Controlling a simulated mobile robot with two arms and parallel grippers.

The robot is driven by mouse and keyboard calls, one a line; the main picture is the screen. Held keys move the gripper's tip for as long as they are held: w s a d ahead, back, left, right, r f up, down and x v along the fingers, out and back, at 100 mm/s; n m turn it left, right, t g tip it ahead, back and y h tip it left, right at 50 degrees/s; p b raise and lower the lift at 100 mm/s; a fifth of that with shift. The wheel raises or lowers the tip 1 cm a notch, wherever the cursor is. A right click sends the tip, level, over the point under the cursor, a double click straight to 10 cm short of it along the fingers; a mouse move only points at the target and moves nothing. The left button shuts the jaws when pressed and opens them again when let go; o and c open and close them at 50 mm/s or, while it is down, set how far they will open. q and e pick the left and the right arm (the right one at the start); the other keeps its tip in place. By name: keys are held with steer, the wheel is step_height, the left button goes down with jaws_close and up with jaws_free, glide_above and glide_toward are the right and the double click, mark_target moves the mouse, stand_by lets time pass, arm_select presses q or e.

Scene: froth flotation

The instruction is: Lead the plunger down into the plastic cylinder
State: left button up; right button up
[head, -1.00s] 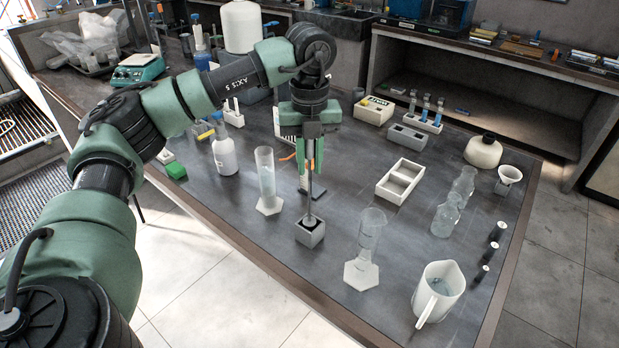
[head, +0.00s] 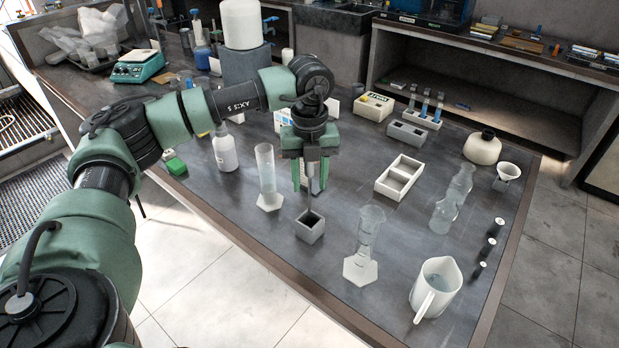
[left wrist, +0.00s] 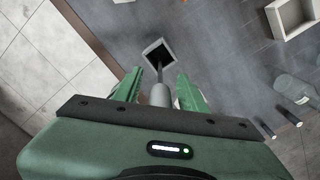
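My left gripper (head: 311,190) points down above a grey square block (head: 309,228) with a dark opening; the block shows in the left wrist view (left wrist: 150,44). Its fingers stand apart, with gaps beside the grey plunger (head: 312,178) between them. In the left wrist view the plunger (left wrist: 160,95) has a thick part and a thin rod pointing at the opening; whether its end is inside is unclear. A clear plastic cylinder (head: 267,172) on a hexagonal foot stands left of the block, and another (head: 366,240) stands right. My right gripper is not in view.
A jug (head: 437,285) stands front right, with clear vessels (head: 452,205) and small dark pegs (head: 489,245) near it. A white divided tray (head: 400,180) lies behind. A white bottle (head: 226,152) stands left. The table is bare around the block.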

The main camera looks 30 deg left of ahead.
arm_select(q)
steer(key=shift+r, duration=0.1)
steer(key=shift+r, duration=0.15)
steer(key=r+b, duration=0.1)
steer(key=r, duration=0.2)
steer(key=r+b, duration=0.2)
steer(key=r, duration=0.1)
steer(key=shift+s+d+r, duration=0.2)
steer(key=shift+r, duration=0.55)
